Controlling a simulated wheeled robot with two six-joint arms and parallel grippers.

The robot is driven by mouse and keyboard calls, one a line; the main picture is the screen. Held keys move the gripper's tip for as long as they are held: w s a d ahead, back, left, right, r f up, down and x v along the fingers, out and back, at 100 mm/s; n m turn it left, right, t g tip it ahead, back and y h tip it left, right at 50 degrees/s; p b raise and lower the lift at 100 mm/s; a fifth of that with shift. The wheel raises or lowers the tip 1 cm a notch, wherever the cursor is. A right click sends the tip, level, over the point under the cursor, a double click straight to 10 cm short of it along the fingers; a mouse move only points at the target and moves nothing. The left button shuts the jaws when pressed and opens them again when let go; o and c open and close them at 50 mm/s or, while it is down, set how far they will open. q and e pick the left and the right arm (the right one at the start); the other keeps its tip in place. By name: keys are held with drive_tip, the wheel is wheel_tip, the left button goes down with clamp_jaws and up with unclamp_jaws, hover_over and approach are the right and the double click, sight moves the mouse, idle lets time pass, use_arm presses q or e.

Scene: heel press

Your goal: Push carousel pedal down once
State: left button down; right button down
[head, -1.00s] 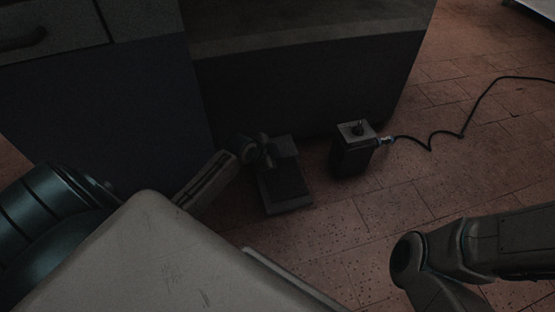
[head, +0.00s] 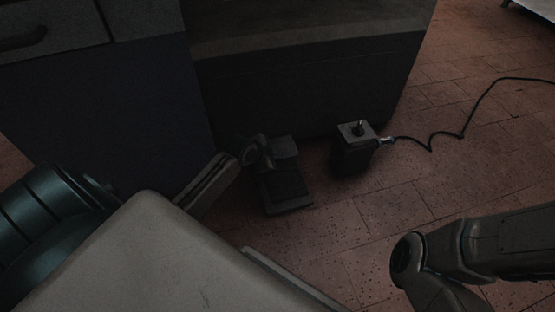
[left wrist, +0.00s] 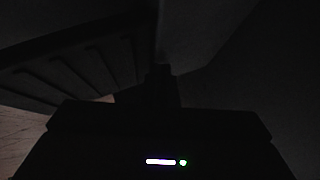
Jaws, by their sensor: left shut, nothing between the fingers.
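The dark pedal (head: 288,188) sits on the tiled floor in front of the dark cabinet, with a raised block at its back. My left gripper (head: 264,158) is shut and empty. In the head view it overlaps the pedal's back left side; I cannot tell whether it touches. The left wrist view is very dark. There the gripper (left wrist: 160,82) is a black outline at the middle, and a ridged dark surface, which looks like the pedal's tread (left wrist: 70,75), lies to its left. My right arm comes in at the lower right, but its gripper is not visible.
A small dark box (head: 354,153) with a knob on top stands right of the pedal. A black cable (head: 462,135) runs from it across the floor to the right. The dark cabinet (head: 300,90) stands close behind both. The floor in front and to the right is open.

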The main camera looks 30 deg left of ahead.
use_arm(q)
drive_tip(key=shift+s+d+f+b, duration=0.1)
drive_tip(key=shift+s+f+b, duration=0.1)
drive_tip(key=shift+f, duration=0.35)
drive_tip(key=shift+s+d+f+b, duration=0.1)
drive_tip(key=shift+f+b, duration=0.1)
drive_tip(key=shift+f, duration=0.3)
idle(0.7)
drive_tip(key=shift+a+r+p, duration=0.1)
drive_tip(key=shift+r+p, duration=0.25)
drive_tip(key=shift+p, duration=0.25)
drive_tip(key=shift+r+p, duration=0.1)
drive_tip(key=shift+p, duration=0.35)
drive_tip(key=shift+a, duration=0.1)
drive_tip(key=shift+r+p, duration=0.3)
drive_tip(key=shift+p, duration=0.2)
drive_tip(key=r+p, duration=0.4)
drive_tip(key=shift+w+a+r+p, duration=0.3)
drive_tip(key=shift+a+r+p, duration=0.05)
